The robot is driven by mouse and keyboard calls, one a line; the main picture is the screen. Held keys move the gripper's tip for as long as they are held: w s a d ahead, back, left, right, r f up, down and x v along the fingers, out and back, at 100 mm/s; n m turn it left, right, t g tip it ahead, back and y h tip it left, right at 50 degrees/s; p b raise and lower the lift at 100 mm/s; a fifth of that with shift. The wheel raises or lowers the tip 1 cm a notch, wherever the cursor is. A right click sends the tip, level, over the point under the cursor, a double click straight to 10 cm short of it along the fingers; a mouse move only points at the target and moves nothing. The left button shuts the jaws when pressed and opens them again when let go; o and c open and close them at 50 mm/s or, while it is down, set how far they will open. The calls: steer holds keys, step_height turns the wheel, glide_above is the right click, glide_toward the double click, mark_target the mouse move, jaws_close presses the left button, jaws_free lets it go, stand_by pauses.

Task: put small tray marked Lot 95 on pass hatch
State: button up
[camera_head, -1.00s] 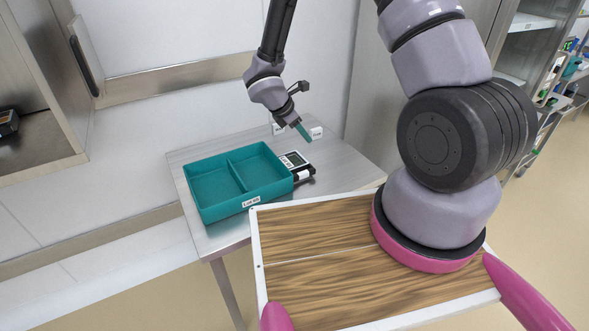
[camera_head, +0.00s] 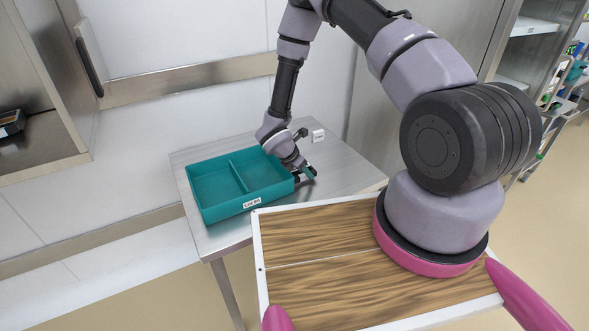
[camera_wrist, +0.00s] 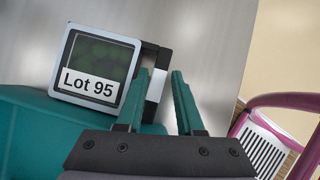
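The small tray marked Lot 95 (camera_wrist: 100,68) shows in the wrist view. It has a pale rim, a dark green inside, a white "Lot 95" label and a black handle with a white band on its right. It lies beside the large teal two-part tray (camera_head: 215,207). My gripper (camera_wrist: 160,78) is open above the handle, which shows between its teal fingers; I cannot tell whether they touch it. In the head view my gripper (camera_head: 303,174) is low at the teal tray's right end and hides the small tray.
The steel table (camera_head: 345,175) has clear room at right, with a small white tag (camera_head: 318,135) at the back. A steel recess, perhaps the pass hatch (camera_head: 45,140), opens at left with a dark object inside. My wood-topped deck is in front.

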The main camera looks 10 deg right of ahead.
steer(key=shift+x, duration=1.05)
